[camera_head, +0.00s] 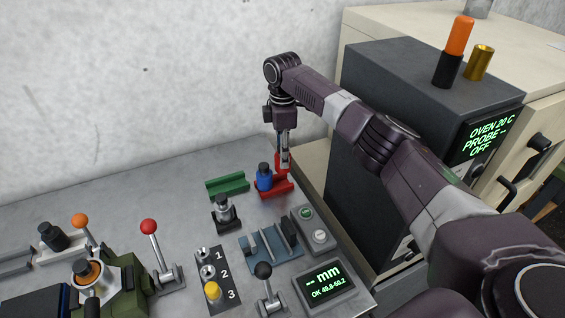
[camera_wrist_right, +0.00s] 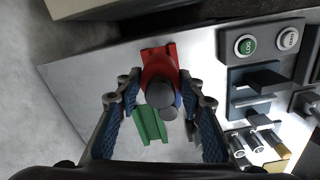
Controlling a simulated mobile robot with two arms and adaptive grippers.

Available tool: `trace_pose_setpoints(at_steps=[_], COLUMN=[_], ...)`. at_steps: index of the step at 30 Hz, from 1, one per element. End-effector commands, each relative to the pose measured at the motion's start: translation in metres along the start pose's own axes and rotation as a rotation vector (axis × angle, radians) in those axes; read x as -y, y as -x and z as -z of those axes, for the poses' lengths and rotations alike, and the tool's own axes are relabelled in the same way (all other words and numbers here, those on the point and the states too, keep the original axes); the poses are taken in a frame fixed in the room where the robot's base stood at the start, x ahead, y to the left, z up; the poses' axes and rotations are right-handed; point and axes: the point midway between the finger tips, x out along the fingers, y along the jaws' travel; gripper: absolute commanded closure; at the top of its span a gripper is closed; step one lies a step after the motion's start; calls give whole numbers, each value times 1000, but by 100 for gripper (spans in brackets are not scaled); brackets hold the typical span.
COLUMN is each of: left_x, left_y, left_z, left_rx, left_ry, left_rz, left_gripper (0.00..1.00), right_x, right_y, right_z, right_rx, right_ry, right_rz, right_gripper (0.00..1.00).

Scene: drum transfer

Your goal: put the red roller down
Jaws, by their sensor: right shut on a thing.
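My right gripper (camera_head: 284,160) points down above the far right part of the bench and is shut on the red roller (camera_head: 279,162). In the right wrist view the red roller (camera_wrist_right: 160,72) stands between the two fingers, its dark grey end towards the camera. A red cradle (camera_head: 275,188) is just below, and I cannot tell whether the roller touches it. A blue roller (camera_head: 264,181) with a dark top stands upright at that cradle, close to the gripper. A green cradle (camera_head: 227,185) lies to the left, apparently empty. My left gripper is not in view.
A dark-topped roller in a stand (camera_head: 224,214), a blue-grey fixture (camera_head: 270,246) and a button box (camera_head: 313,230) are nearby. A display (camera_head: 326,285) and levers stand in front. The dark oven (camera_head: 375,160) rises to the right, with an orange roller (camera_head: 459,36) on top.

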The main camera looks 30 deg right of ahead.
Motion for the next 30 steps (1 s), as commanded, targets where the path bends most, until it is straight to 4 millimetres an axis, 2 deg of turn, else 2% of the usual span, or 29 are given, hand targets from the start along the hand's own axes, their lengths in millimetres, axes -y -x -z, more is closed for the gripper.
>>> trace_pose_setpoints(at_steps=[4, 9, 12, 24, 25, 29, 30], left_x=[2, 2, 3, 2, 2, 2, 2], left_y=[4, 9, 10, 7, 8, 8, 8], left_z=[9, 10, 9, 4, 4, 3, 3], left_rx=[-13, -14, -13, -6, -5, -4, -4], left_ry=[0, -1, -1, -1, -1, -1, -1], left_rz=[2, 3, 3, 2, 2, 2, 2], left_gripper=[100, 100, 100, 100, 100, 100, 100], right_x=[0, 0, 0, 0, 0, 0, 0], right_y=[-11, -37, -45, -50, -50, -50, -50], right_z=[0, 0, 1, 1, 0, 0, 0], right_rx=[0, -1, -1, -1, 0, 0, 0], right_ry=[1, 1, 2, 1, 1, 1, 1], right_rz=[0, 1, -1, -2, -1, -1, -1], right_gripper=[100, 100, 100, 100, 62, 47, 47])
